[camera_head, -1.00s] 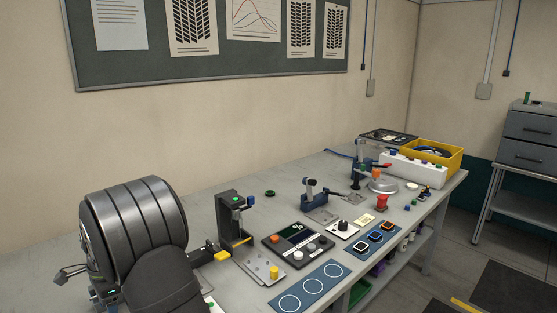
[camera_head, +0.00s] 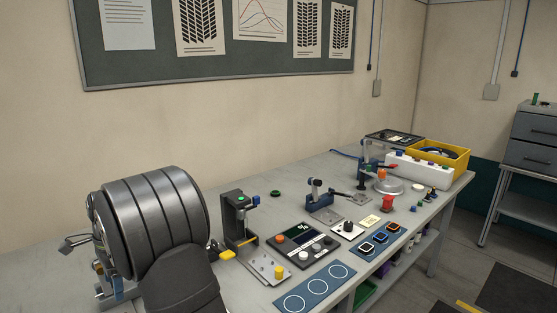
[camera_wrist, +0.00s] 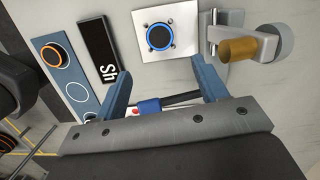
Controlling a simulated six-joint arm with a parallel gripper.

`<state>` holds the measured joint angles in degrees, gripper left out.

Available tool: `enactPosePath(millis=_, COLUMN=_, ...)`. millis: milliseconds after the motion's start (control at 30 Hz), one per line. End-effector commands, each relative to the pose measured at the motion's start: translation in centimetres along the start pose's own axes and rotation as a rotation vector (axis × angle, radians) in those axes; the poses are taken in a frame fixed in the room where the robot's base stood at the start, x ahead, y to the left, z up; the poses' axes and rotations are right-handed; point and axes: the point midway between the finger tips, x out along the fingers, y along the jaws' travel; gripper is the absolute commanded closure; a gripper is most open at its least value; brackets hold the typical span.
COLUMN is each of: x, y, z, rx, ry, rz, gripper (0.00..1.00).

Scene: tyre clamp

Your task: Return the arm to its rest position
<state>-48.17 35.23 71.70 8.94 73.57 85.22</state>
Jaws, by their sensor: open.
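My gripper (camera_wrist: 163,86) shows in the wrist view with its two blue fingers spread wide apart. Nothing is clasped between them. A small blue and red piece (camera_wrist: 148,106) with a black bar shows beyond the gap, near the gripper's grey plate. In the head view a large dark grooved cylinder (camera_head: 150,220) and a dark rounded body fill the lower left, close to the camera. I cannot clearly make out the gripper fingers there.
The grey bench (camera_head: 330,170) carries a black upright fixture (camera_head: 238,218), a display panel (camera_head: 303,242), a blue mat with rings (camera_head: 315,287), a lever clamp (camera_head: 318,197), a red button (camera_head: 387,203) and a yellow bin (camera_head: 458,163). The back-left bench surface looks bare.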

Motion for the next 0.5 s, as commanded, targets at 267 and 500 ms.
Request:
enactPosePath(millis=267, x=3.7, y=0.1, z=0.0, rx=0.0, ry=0.0, rz=0.004, gripper=0.34)
enactPosePath(millis=500, x=8.6, y=0.1, z=0.1, rx=0.0, ry=-0.001, rz=0.005, gripper=0.34)
